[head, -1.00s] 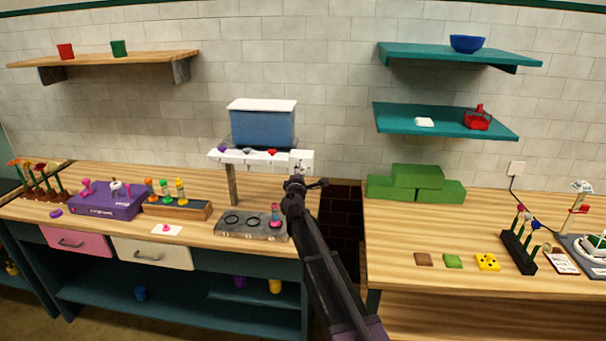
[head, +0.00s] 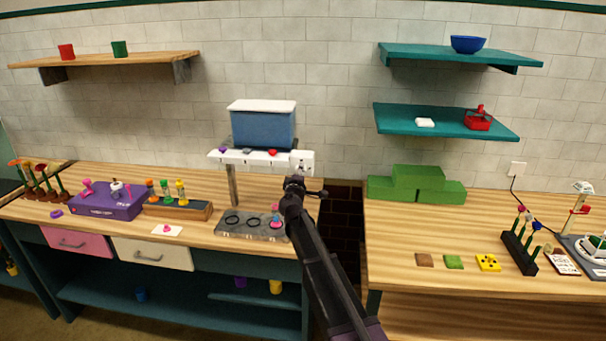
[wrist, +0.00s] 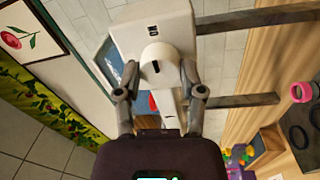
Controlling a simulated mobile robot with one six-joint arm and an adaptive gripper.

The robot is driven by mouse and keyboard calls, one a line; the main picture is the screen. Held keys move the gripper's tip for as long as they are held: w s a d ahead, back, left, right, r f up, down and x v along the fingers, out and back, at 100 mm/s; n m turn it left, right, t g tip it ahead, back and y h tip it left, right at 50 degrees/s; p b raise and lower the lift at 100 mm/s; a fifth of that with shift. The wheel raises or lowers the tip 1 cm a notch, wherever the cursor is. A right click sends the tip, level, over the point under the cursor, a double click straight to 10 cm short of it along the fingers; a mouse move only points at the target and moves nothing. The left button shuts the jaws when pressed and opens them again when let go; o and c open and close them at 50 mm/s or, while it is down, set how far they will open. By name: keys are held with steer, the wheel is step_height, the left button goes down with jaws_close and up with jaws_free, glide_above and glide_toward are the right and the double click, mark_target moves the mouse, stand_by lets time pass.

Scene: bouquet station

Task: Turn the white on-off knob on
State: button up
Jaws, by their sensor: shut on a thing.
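The white on-off knob (wrist: 156,55) is in the middle of the wrist view, with a short dark mark on it. It sits on the face of a white box (wrist: 125,35) that carries dark lettering reading ON. My gripper (wrist: 158,72) has one finger on each side of the knob and is shut on it. In the head view the white box (head: 307,157) is at the right end of the white shelf, and my gripper (head: 297,182) is right below and in front of it. My gripper hides the knob's details there.
A blue tank with a white lid (head: 263,127) stands above the white shelf (head: 240,158). Below is a grey plate with rings (head: 228,231) and a pink-based vial (head: 276,222). Green blocks (head: 415,187) stand on the right counter, past a gap.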

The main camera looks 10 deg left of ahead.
steer(key=shift+w, duration=0.1)
steer(key=o, duration=1.1)
steer(key=shift+o, duration=0.2)
steer(key=s+d+f+m+g+h, duration=0.25)
steer(key=s+d+m, duration=0.2)
steer(key=d, duration=0.35)
steer(key=s+d+f+m+g+h, duration=0.25)
steer(key=s+d+f, duration=0.2)
steer(key=d, duration=0.45)
steer(key=s+d+f+m+g+h, duration=0.25)
steer(key=s+d+m+g, duration=0.2)
steer(key=d, duration=0.35)
steer(key=s+d+f+m+g+y, duration=0.1)
steer(key=s+f+g+y, duration=0.1)
steer(key=s, duration=0.7)
steer(key=s+d+f+m+g+y, duration=0.1)
steer(key=s+f+g+y, duration=0.2)
steer(key=s, duration=0.6)
steer(key=s+d+f+m+g+y, duration=0.1)
steer(key=s+f+m+g+y, duration=0.1)
steer(key=s, duration=0.7)
step_height(320, 180, down, 4)
steer(key=shift+s+d+r+g+y, duration=0.25)
steer(key=shift+g+y, duration=0.3)
steer(key=shift+g, duration=0.6)
